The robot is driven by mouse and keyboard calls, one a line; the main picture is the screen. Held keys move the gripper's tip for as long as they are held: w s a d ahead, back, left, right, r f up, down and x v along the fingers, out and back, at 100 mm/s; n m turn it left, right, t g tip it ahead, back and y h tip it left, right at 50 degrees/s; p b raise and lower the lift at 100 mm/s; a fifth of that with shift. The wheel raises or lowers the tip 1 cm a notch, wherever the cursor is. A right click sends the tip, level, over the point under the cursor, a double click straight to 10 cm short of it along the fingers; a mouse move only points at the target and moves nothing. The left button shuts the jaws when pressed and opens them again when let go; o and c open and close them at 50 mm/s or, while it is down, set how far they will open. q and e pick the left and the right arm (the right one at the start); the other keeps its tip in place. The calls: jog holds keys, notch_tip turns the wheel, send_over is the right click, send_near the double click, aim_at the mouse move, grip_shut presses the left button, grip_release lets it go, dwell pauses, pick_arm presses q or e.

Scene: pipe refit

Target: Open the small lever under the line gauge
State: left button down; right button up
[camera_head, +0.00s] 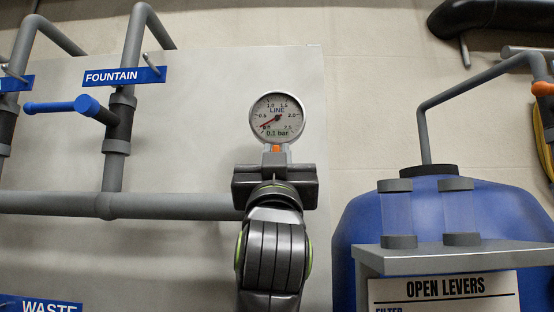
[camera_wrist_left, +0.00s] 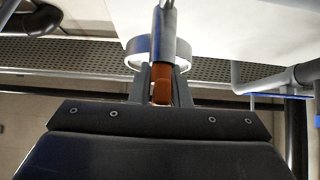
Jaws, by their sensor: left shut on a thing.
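The line gauge (camera_head: 277,117) is a round white dial with a red needle, reading 0.1 bar, at the middle of the head view. A small orange lever (camera_head: 276,148) shows just under it, above my left gripper (camera_head: 275,165). In the left wrist view the orange lever (camera_wrist_left: 162,84) sits between the two dark fingers of my left gripper (camera_wrist_left: 161,88), which is shut on it. A grey pipe stub and the gauge's round rim (camera_wrist_left: 138,52) are beyond it. The gripper hides the pipe joint behind. My right gripper is in neither view.
A grey pipe (camera_head: 170,205) runs left from behind my gripper. A blue-handled valve (camera_head: 85,105) stands under the FOUNTAIN sign (camera_head: 124,76). At right are a blue tank (camera_head: 350,225) and a grey shelf (camera_head: 455,258) with two clear cylinders and an OPEN LEVERS sign (camera_head: 445,288).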

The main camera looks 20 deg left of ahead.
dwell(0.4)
pick_arm(q)
jog(key=c, duration=1.5)
grip_release()
jog(key=b+v, duration=0.8)
jog(key=v, duration=0.9)
jog(key=shift+s+d+f, duration=0.1)
jog(key=shift+d, duration=0.1)
jog(key=shift+f, duration=0.1)
